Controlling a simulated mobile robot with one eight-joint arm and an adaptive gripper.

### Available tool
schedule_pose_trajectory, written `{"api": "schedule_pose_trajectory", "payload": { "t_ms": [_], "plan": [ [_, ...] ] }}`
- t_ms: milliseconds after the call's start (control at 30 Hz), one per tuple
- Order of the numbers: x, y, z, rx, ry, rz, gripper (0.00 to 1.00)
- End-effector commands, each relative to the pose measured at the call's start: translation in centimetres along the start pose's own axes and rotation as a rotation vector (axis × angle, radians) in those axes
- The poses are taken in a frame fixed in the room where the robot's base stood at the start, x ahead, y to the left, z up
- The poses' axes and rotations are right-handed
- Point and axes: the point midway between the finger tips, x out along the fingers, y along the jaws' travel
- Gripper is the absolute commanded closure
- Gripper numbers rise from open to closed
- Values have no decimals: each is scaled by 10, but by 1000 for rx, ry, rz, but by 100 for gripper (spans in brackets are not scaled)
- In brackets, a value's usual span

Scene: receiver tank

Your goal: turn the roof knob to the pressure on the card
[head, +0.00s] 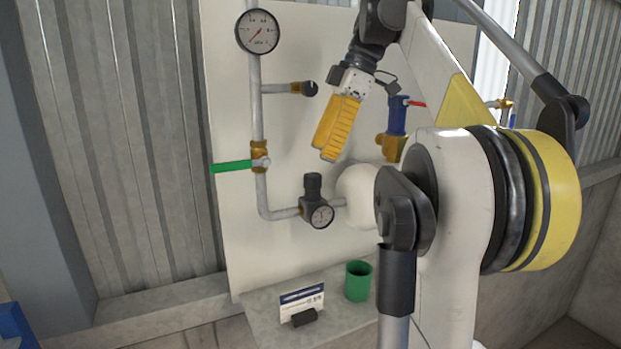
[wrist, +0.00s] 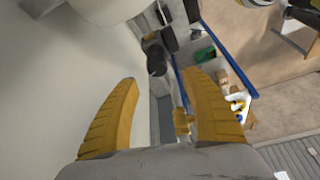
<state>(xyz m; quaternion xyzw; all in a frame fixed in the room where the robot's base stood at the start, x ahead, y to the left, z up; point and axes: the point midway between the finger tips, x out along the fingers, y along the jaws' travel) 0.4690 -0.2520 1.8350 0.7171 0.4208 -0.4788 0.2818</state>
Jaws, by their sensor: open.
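The black upright knob (head: 313,186) sits on top of the regulator, which joins the lower pipe in the head view. A small round gauge (head: 321,215) is on the regulator's front; its reading is too small to tell. A white card (head: 302,302) with a blue band stands in a dark holder on the shelf; its text is not legible. My gripper (head: 328,154) has yellow fingers and hangs above and to the right of the knob, apart from it. In the wrist view my gripper (wrist: 160,85) is open, with nothing between its fingers.
A large gauge (head: 257,31) tops the vertical pipe. A green lever (head: 232,166) sticks out left. A side valve (head: 300,88) and a blue fitting with a red handle (head: 398,115) are near my gripper. A green cup (head: 358,281) stands on the shelf (head: 262,322).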

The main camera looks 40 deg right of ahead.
Motion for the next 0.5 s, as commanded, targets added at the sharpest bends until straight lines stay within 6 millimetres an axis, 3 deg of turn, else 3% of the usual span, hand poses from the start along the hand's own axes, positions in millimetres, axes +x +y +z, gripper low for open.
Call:
{"api": "schedule_pose_trajectory", "payload": {
  "t_ms": [233,500],
  "plan": [
    [46,0,0,0,-1,1,44],
    [69,0,0,1,-1,2,44]
  ]
}}
